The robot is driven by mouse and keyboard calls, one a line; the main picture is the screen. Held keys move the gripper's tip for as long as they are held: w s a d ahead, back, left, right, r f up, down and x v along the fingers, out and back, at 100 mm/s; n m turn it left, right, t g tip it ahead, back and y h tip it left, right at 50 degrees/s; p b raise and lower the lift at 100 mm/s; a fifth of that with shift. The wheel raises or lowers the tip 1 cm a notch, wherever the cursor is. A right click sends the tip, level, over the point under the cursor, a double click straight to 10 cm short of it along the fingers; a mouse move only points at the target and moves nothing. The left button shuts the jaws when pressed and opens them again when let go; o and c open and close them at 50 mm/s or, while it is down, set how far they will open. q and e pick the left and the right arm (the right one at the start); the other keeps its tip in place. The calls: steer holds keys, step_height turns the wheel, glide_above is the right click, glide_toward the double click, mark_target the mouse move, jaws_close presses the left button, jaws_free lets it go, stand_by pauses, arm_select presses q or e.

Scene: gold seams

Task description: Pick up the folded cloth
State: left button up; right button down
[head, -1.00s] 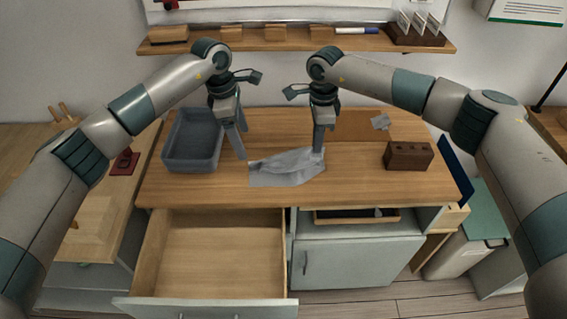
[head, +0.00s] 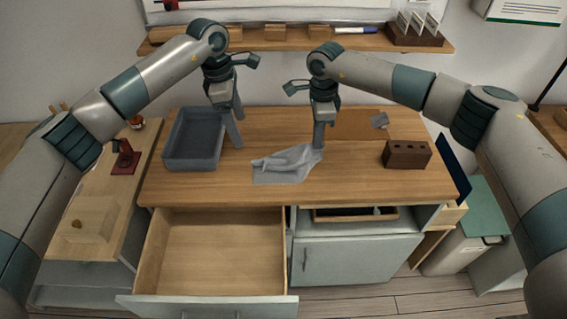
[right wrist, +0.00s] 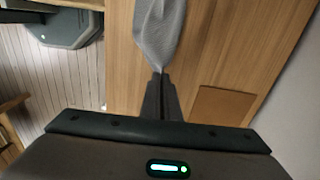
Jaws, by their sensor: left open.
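The grey folded cloth (head: 285,166) lies crumpled on the wooden worktop, its right end drawn up into a point. My right gripper (head: 318,146) is shut on that end. In the right wrist view the fingers (right wrist: 160,82) are together and the cloth (right wrist: 160,30) narrows into them. The rest of the cloth seems to rest on the worktop. My left gripper (head: 232,143) is open and empty, left of the cloth and apart from it, beside the grey bin.
The grey bin (head: 166,158) stands at the left of the worktop (head: 220,190). A brown block with holes (head: 407,144) stands at the right. An open, empty drawer (head: 215,255) juts out below. A shelf (head: 290,46) runs along the wall behind.

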arm_select(q)
steer(key=r, duration=0.3)
steer(key=r+p, duration=0.1)
steer(key=shift+a+r, duration=0.15)
steer(key=shift+a, duration=0.25)
arm_select(e)
steer(key=shift+r, duration=0.6)
steer(key=c, duration=0.6)
jaws_free()
steer(key=shift+c, duration=0.2)
arm_select(q)
steer(key=shift+r+p, duration=0.7)
steer(key=shift+r, duration=0.05)
arm_select(e)
step_height(320, 180, up, 6)
steer(key=shift+f, duration=0.2)
arm_select(q)
steer(key=shift+f, duration=0.1)
